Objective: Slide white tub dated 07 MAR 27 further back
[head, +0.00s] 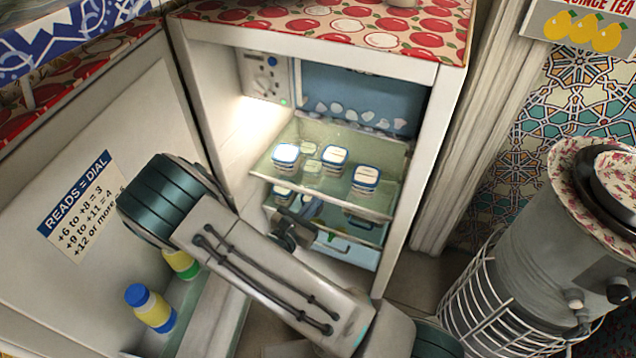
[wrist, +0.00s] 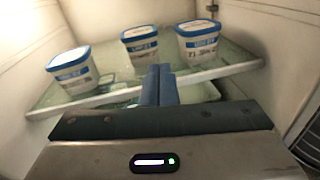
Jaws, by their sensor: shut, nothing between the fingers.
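Three white tubs with blue rims stand upright on the upper glass shelf (head: 325,186) of the open fridge. In the head view they are a left tub (head: 286,157), a middle tub (head: 335,158) and a right tub (head: 365,181). The wrist view also shows a left (wrist: 73,70), a middle (wrist: 140,46) and a right tub (wrist: 198,42). Their dates are too small and blurred to read, so I cannot tell which is 07 MAR 27. My gripper (wrist: 158,80) is shut and empty, its fingers at the shelf's front edge, apart from the tubs.
More tubs stand on a lower shelf (head: 345,226), partly hidden by my arm. The open door (head: 95,170) on the left holds yellow bottles (head: 150,308). The fridge's right wall (head: 425,165) bounds the opening. A samovar (head: 545,240) stands at right.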

